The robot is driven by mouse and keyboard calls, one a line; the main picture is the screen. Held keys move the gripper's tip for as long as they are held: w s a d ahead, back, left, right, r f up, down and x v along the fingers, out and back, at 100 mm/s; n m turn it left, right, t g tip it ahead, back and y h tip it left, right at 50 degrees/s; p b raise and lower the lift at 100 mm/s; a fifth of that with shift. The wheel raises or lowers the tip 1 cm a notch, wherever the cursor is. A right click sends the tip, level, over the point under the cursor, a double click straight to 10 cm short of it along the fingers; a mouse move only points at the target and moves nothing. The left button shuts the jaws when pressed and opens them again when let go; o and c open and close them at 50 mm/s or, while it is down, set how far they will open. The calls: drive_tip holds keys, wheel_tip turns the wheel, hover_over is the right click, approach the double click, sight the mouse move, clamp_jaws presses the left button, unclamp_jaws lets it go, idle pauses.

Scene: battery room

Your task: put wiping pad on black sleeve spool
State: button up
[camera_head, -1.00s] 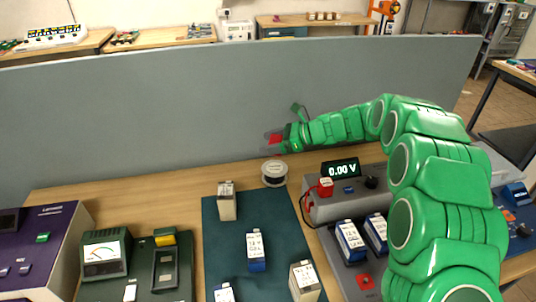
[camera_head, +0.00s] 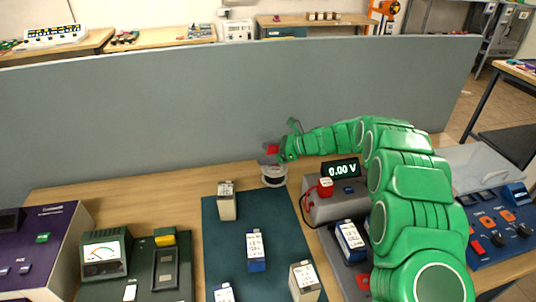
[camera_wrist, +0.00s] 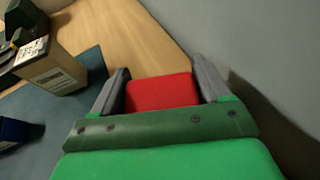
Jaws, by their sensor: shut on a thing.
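The wiping pad is red and sits between the two grey fingers of my gripper (camera_wrist: 160,70) in the wrist view (camera_wrist: 160,94). In the head view the red pad (camera_head: 272,149) shows at the end of my green arm. The black sleeve spool (camera_head: 274,178), with pale rims and a dark winding, stands on the wooden bench near the grey partition. My gripper (camera_head: 270,153) is shut on the pad just above the spool. Whether the pad touches the spool I cannot tell. The spool is hidden in the wrist view.
The grey partition (camera_head: 150,125) rises close behind my gripper. A battery (camera_head: 227,203) stands on the dark green mat (camera_head: 235,240), left of the spool. The grey tester with a 0.00 V display (camera_head: 341,169) and red clamp (camera_head: 325,187) is to the right.

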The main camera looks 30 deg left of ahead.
drive_tip(key=shift+f, duration=0.2)
drive_tip(key=shift+f, duration=0.55)
drive_tip(key=o, duration=1)
drive_tip(key=shift+r, duration=0.65)
drive_tip(key=v, duration=1.2)
drive_tip(key=shift+w+f, duration=0.1)
drive_tip(key=shift+f, duration=0.1)
drive_tip(key=shift+d+r, duration=0.1)
